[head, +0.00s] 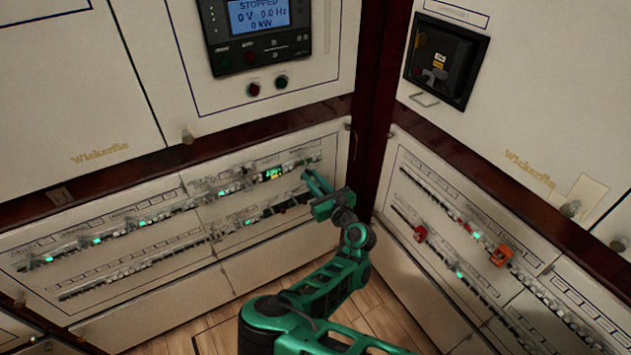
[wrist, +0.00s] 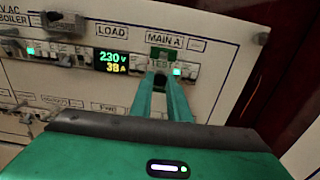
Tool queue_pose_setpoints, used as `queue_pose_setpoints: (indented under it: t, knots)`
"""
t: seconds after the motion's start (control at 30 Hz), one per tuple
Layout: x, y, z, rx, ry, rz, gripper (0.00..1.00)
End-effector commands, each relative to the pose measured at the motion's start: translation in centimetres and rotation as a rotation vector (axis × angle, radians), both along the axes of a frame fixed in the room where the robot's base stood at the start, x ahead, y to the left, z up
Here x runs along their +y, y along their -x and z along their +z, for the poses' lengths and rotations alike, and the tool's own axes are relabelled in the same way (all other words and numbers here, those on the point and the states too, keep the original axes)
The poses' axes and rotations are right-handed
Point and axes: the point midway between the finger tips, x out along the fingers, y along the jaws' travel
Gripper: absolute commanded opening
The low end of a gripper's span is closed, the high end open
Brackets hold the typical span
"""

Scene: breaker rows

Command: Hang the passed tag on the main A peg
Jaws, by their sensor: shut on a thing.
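My gripper (head: 309,177) reaches the right end of the upper breaker row on the left cabinet in the head view. In the wrist view my gripper (wrist: 160,85) is shut on a small green tag (wrist: 160,64) with partly legible dark lettering. The tag is in front of the panel, just below the MAIN A label (wrist: 164,42). The main A peg cannot be made out; the tag and fingers cover that spot. I cannot tell whether the tag touches the peg. A lit green indicator (wrist: 178,71) is just right of the tag.
A meter (wrist: 111,61) reading 230 V is left of the tag, under the LOAD label. A grey knob-like part (wrist: 63,20) sticks out at upper left. The right cabinet carries red fittings (head: 500,255) and meets the left one at a dark corner post (head: 376,110).

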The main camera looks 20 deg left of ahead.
Motion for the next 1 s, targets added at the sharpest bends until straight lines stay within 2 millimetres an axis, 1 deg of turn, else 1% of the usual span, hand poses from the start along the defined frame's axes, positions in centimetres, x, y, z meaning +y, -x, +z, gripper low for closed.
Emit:
queue_pose_setpoints:
  t: [0.2, 0.23, 0.27, 0.3, 0.67, 0.83, 1.0]
  knots:
    - [0.4, -0.3, 0.0, 0.0, -0.001, 0.001, 0.0]
    - [0.4, -0.3, 0.0, -0.001, -0.001, 0.001, 0.2]
    - [0.4, -0.3, 0.0, 0.0, 0.0, 0.001, 0.28]
    - [0.4, -0.3, 0.0, 0.0, 0.0, 0.001, 0.37]
    - [0.2, -0.2, 0.0, 0.001, -0.001, 0.0, 0.37]
    - [-0.9, 0.6, 0.0, 0.0, 0.001, -0.002, 0.37]
    - [-2.8, 2.2, -0.1, -0.001, 0.003, -0.002, 0.37]
